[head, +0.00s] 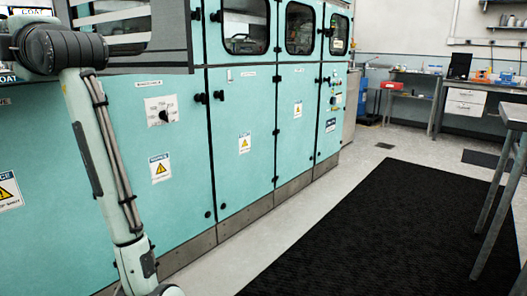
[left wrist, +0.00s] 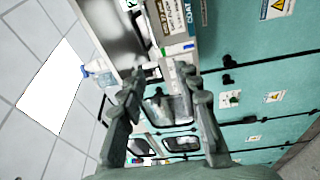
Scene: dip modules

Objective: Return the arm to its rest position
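My left arm (head: 105,160) rises at the left of the head view, its dark joint (head: 62,50) bent high in front of the teal cabinets. Its gripper is outside the head view. In the left wrist view my left gripper (left wrist: 163,80) is open, its two fingers apart with nothing between them. Behind the fingers are the cabinet windows (left wrist: 168,107), and the view is tilted. My right arm and gripper are not in view.
Teal cabinets (head: 240,130) line the left. A grey panel (head: 135,30) is close to my left arm's joint. A white bottle (left wrist: 98,75) shows near the fingers in the wrist view. A dark mat (head: 370,220) covers clear floor; a metal table (head: 510,115) stands right.

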